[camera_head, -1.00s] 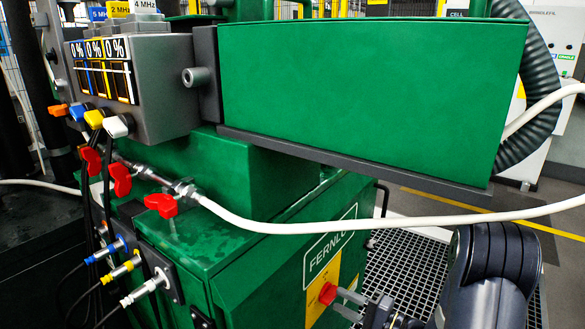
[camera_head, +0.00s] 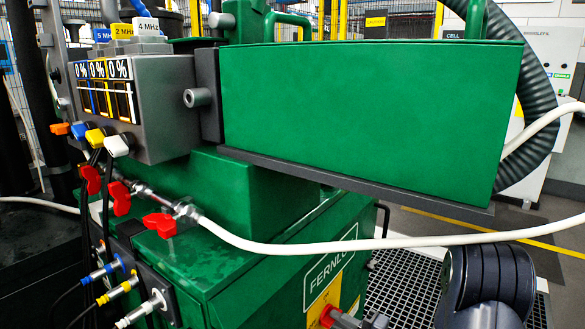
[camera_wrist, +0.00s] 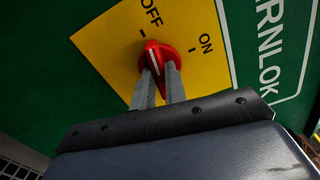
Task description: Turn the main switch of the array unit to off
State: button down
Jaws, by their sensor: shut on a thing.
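The main switch is a red rotary knob (camera_wrist: 152,58) on a yellow plate (camera_wrist: 105,48) marked OFF and ON, on the green front of the array unit. In the wrist view the white line on the knob points up, close to the OFF mark and away from the ON mark. My gripper (camera_wrist: 161,72) is shut on the knob, one grey finger on each side. In the head view the red knob (camera_head: 327,315) shows at the bottom edge, with my gripper (camera_head: 342,320) partly cut off there.
A white hose (camera_head: 330,246) crosses in front of the green unit above the switch. Red valve levers (camera_head: 160,224) and coloured connectors (camera_head: 120,288) sit at the left. A metal grating (camera_head: 405,285) covers the floor at right.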

jog(key=shift+f+n+b, duration=0.15)
jog(key=shift+n+b, duration=0.15)
jog(key=shift+b, duration=0.35)
jog(key=shift+n+b, duration=0.7)
jog(key=shift+b, duration=0.5)
jog(key=c, duration=1.3)
grip_release()
jog(key=shift+b+v, duration=0.75)
jog(key=shift+v, duration=2.75)
jog(key=p+x, duration=0.2)
jog(key=x, duration=0.5)
